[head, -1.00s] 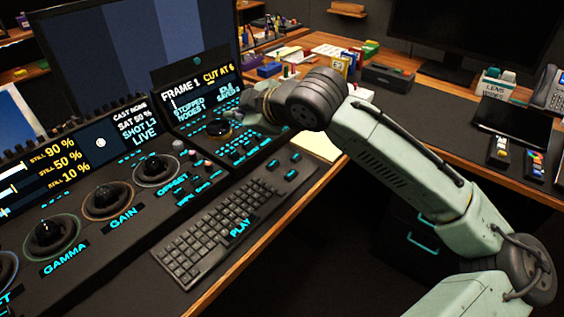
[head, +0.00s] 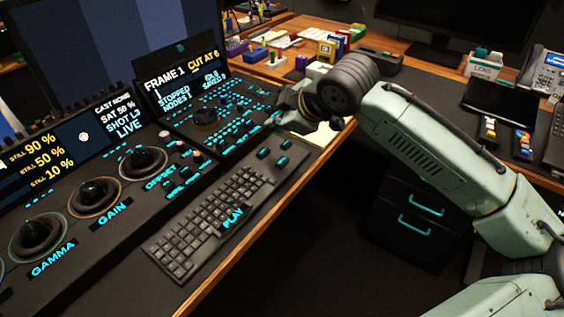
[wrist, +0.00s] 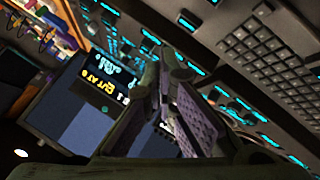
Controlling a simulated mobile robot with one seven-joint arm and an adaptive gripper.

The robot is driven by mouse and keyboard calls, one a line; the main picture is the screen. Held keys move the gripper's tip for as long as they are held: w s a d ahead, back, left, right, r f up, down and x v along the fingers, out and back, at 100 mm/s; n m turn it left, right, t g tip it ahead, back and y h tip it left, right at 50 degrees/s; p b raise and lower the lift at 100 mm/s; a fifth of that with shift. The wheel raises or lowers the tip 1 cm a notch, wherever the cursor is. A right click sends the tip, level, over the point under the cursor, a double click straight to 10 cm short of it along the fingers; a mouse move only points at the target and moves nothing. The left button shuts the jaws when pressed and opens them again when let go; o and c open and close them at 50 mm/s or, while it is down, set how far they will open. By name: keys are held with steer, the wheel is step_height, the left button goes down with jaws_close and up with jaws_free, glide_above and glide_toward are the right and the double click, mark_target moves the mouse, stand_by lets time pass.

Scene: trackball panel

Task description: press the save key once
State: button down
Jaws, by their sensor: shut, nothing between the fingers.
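The control panel (head: 185,140) has rows of small keys with cyan labels, too small to read, so I cannot tell which is the save key. The small status screen (head: 186,83) above them reads "FRAME 1", "CUT AT 6", "STOPPED", "NODES 1", "IDLE" and apparently "SAVED". My gripper (head: 278,120) is at the right end of the panel, beyond the keyboard's far end. In the wrist view its fingers (wrist: 166,65) are shut and empty, pointing toward cyan-labelled keys. I cannot tell whether the fingertips touch a key.
The keyboard (head: 212,215) with its PLAY key lies along the panel's front. Large trackballs (head: 95,193) stand at the left. A pale yellow sheet (head: 322,135) lies under and right of my gripper. Boxes (head: 325,50) stand on the wooden desk behind.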

mark_target(280, 162)
step_height(280, 162, down, 8)
steer(key=b, duration=0.5)
steer(key=shift+r+b, duration=0.2)
steer(key=shift+b, duration=0.1)
steer(key=shift+f, duration=0.1)
stand_by(0.8)
steer(key=shift+f, duration=0.35)
steer(key=shift+f+b, duration=0.55)
stand_by(0.6)
steer(key=shift+r, duration=0.1)
steer(key=shift+r+p, duration=0.85)
steer(key=shift+p, duration=0.05)
steer(key=shift+r, duration=0.1)
step_height(280, 162, up, 5)
steer(key=p, duration=0.4)
